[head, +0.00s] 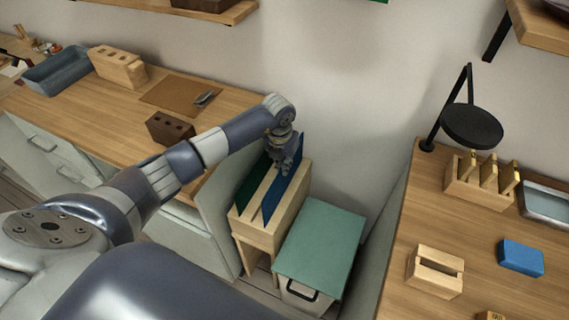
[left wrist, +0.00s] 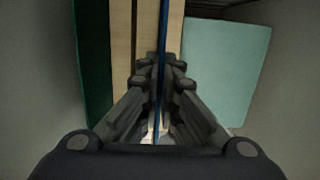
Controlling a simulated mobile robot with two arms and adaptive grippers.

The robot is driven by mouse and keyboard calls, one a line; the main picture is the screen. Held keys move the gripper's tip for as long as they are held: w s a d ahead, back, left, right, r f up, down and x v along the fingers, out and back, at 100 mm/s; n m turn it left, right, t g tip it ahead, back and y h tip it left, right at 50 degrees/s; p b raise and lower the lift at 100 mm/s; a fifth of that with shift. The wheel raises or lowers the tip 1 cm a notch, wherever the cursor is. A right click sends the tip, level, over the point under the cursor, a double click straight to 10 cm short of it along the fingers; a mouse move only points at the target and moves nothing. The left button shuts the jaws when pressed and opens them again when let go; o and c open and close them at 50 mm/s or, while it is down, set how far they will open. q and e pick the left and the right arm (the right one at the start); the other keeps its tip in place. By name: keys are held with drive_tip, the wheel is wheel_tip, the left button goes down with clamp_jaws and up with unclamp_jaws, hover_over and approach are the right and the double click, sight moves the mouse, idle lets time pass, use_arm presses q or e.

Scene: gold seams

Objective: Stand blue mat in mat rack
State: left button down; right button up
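The wooden mat rack (head: 259,234) stands low between the two counters, with upright slots. The blue mat (head: 283,193) stands on edge at the rack, to the right of a wooden divider; its lower edge is hidden, so I cannot tell how deep it sits. A dark green mat (head: 250,183) stands in the rack's left part. My left gripper (head: 283,164) is above the rack, at the top of the blue mat. In the left wrist view, its fingers (left wrist: 160,75) close on both sides of the thin blue mat (left wrist: 162,35). My right gripper is not in view.
A teal-topped cabinet (head: 322,240) stands right beside the rack. The left counter holds a dark holed block (head: 170,129) and a brown mat (head: 180,95). The right counter holds a black lamp (head: 471,127), wooden blocks and a blue block (head: 521,257). The wall is close behind.

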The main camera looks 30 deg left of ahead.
use_arm(q)
drive_tip(key=shift+f+b, duration=1.15)
drive_tip(key=shift+f, duration=0.45)
drive_tip(key=c, duration=1.7)
unclamp_jaws()
drive_tip(key=shift+s+r+p, duration=0.25)
drive_tip(key=shift+r+p, duration=1.05)
drive_tip(key=shift+r, duration=0.2)
drive_tip(key=shift+s+r+p, duration=0.2)
drive_tip(key=shift+r+p, duration=1.05)
drive_tip(key=shift+r, duration=0.25)
drive_tip(key=shift+s+r+p, duration=0.25)
drive_tip(key=shift+r+p, duration=1.05)
drive_tip(key=shift+r, duration=0.2)
wheel_tip(320, 180, up, 6)
drive_tip(key=p, duration=0.4)
